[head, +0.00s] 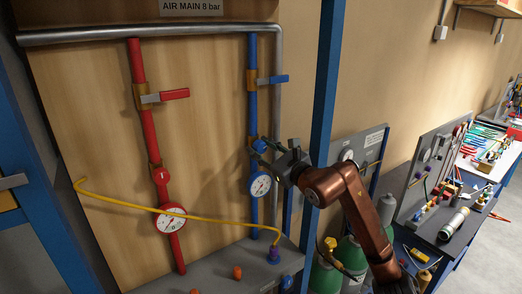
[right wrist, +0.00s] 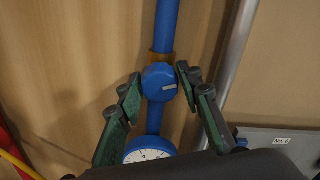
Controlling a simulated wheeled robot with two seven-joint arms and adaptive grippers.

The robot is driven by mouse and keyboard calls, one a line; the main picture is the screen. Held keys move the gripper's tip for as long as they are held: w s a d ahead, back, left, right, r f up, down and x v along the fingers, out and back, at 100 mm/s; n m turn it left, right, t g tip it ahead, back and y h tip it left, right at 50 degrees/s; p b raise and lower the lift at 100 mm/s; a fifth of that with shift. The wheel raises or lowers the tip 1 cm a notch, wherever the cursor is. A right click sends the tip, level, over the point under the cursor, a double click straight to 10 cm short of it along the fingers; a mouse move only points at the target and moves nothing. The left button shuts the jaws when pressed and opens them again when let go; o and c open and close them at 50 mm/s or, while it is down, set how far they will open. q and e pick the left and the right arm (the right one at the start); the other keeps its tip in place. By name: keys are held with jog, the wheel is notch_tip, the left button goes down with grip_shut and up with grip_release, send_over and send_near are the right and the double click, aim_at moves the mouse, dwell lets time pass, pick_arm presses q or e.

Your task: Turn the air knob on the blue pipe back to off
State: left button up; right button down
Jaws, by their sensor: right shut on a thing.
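The blue pipe (head: 252,110) runs down the wooden panel. The blue air knob (head: 259,145) sits on it above a round white gauge (head: 260,185). In the right wrist view the knob (right wrist: 159,82) shows a pale mark pointing right, roughly level. The blue pipe (right wrist: 166,28) and part of the gauge (right wrist: 149,155) show there too. The exact finger contact is hard to see. My left gripper is not in view.
A red pipe (head: 148,125) with its own lever, knob and gauge (head: 171,219) stands left. A blue lever (head: 279,78) is above the knob. A yellow hose (head: 180,212) crosses low down. A blue post (head: 324,95) stands close to my right gripper.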

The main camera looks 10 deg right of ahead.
jog(key=c, duration=2.6)
grip_release()
jog(key=shift+n, duration=1)
jog(key=shift+d+b, duration=0.1)
jog(key=shift+b, duration=0.2)
jog(key=shift+o, duration=0.7)
jog(key=shift+w+d+f+n+b, duration=0.1)
jog(key=shift+n+b, duration=0.1)
jog(key=shift+n, duration=0.35)
jog(key=shift+f+n+b, duration=0.1)
jog(key=shift+n+b, duration=0.1)
jog(key=shift+n, duration=0.95)
jog(key=shift+n+b, duration=0.3)
jog(key=shift+n, duration=1.3)
